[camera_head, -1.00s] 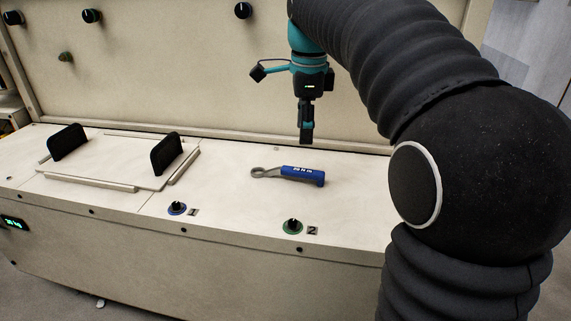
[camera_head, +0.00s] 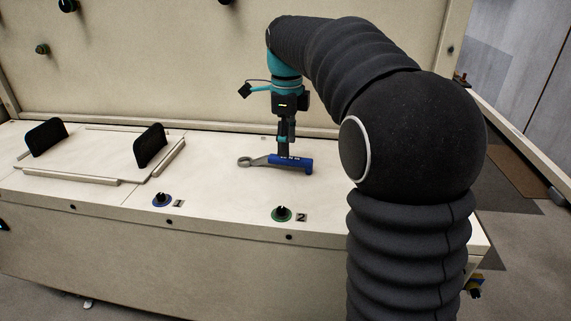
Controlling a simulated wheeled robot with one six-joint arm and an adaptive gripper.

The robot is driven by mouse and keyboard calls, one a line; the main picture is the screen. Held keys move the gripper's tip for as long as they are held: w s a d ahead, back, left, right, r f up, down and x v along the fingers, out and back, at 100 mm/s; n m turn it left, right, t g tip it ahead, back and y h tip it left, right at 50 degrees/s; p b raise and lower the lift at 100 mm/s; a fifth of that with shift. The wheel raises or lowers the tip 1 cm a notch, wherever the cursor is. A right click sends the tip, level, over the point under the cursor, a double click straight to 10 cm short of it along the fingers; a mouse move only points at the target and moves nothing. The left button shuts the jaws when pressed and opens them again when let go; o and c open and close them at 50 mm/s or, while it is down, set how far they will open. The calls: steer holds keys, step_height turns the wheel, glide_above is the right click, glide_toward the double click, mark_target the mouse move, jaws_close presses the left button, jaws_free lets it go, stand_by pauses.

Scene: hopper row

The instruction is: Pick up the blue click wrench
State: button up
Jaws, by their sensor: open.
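The blue click wrench (camera_head: 298,164) lies flat on the cream bench top, its grey ring head (camera_head: 245,162) to the left and its blue handle to the right. My gripper (camera_head: 284,152) points straight down over the left part of the blue handle. The fingertips are at or just behind the handle; I cannot tell whether they touch it. The gripper is open, though the gap between its fingers does not show from this side.
A tray-like plate (camera_head: 75,178) with two black upright handles (camera_head: 150,145) is at the left. A tall cream panel (camera_head: 170,60) stands behind. The bench between plate and wrench is clear.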

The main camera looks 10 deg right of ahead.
mark_target(274, 162)
steer(key=shift+w+a+f+b, duration=0.1)
steer(key=shift+f+b, duration=0.15)
steer(key=shift+f, duration=1.05)
steer(key=shift+w+f+b, duration=0.1)
steer(key=shift+f+b, duration=0.15)
steer(key=shift+f, duration=1)
jaws_close()
